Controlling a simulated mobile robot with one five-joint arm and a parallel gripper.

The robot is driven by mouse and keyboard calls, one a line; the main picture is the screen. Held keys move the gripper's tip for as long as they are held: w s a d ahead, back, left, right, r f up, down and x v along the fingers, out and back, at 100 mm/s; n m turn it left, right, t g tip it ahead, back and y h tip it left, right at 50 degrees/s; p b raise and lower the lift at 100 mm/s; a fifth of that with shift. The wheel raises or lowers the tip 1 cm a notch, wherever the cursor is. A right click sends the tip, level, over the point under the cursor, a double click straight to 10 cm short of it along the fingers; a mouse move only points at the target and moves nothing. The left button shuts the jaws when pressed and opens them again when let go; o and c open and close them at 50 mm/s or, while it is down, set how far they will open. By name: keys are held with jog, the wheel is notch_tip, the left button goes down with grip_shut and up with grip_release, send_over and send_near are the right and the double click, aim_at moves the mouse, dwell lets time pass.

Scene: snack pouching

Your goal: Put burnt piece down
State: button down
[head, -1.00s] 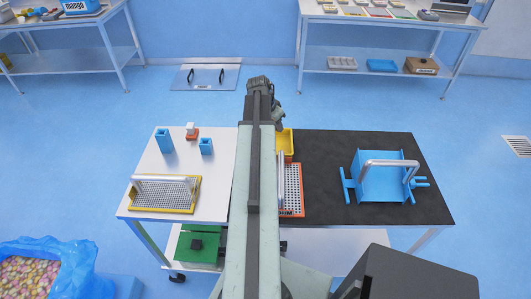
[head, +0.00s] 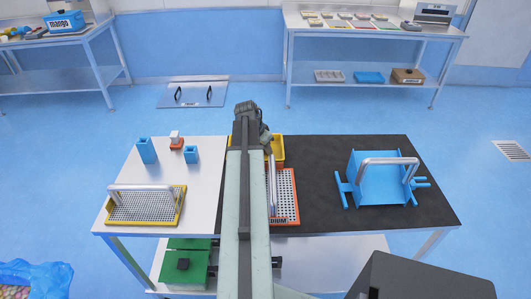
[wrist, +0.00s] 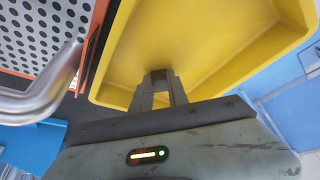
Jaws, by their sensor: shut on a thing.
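A yellow tray (head: 278,148) stands at the back of the table, partly hidden behind my arm in the head view. In the wrist view the yellow tray (wrist: 215,45) fills the upper middle and looks empty where it shows. My gripper (wrist: 160,77) is over the tray's near part, its fingers close together. A small dark piece, likely the burnt piece (wrist: 159,74), shows between the fingertips. Its height above the tray floor is hard to tell. In the head view my arm hides the gripper's fingertips.
An orange-rimmed sieve (head: 284,205) marked MEDIUM, with a metal handle, lies beside the tray; the handle (wrist: 45,100) is near my gripper. A blue press (head: 382,180) stands right on the black mat (head: 320,165). A yellow-rimmed sieve (head: 145,212) and blue cups (head: 147,152) are left.

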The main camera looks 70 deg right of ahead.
jog(key=c, duration=1.7)
grip_release()
jog(key=o, duration=0.4)
jog(key=p+v, duration=1.1)
jog(key=v, duration=0.1)
jog(key=shift+r, duration=0.15)
